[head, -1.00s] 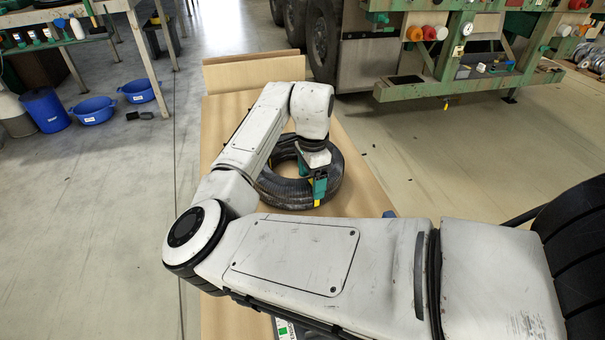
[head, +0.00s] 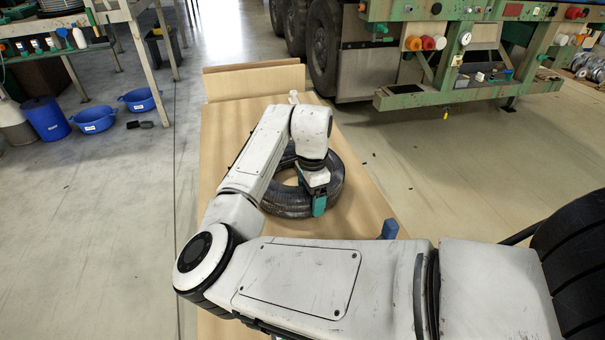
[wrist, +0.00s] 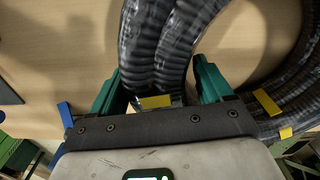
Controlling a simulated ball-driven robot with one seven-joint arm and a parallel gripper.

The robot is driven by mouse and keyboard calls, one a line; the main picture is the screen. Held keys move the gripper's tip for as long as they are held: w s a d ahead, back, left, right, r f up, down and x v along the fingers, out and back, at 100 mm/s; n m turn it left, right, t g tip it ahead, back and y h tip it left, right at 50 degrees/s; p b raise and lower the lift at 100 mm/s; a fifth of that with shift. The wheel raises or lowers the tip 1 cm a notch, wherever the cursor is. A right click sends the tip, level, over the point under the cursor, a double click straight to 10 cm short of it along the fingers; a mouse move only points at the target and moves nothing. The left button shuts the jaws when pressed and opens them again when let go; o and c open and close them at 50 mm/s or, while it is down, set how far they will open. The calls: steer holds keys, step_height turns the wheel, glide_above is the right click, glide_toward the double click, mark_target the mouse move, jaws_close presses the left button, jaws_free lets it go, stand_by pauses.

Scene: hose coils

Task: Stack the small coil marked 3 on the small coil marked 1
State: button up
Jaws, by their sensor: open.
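A black ribbed hose coil (head: 335,185) lies on the tan tabletop, partly hidden behind my arm in the head view. I cannot read a number on it, nor tell whether it is one coil or several stacked. My gripper (head: 318,200) with green fingers is down at the coil's near right side. In the wrist view my gripper (wrist: 157,75) is open, with one finger on each side of the hose strands (wrist: 165,45). A yellow tape band (wrist: 155,102) shows on the hose between the fingers. More yellow bands show on the coil at right.
The tan table (head: 225,120) has bare surface left of the coil and a raised board (head: 255,80) at its far end. A small blue object (head: 389,229) is at its right edge. A green machine (head: 450,75) stands beyond, at right. Blue tubs (head: 93,118) are on the floor at left.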

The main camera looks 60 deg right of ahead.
steer(key=shift+p, duration=0.45)
stand_by(0.3)
steer(key=shift+c, duration=0.4)
jaws_close()
steer(key=shift+w+r, duration=0.1)
steer(key=shift+w, duration=0.05)
steer(key=shift+r+p, duration=0.75)
steer(key=shift+p, duration=0.05)
stand_by(0.7)
steer(key=shift+r+p, duration=2.65)
steer(key=shift+r, duration=0.2)
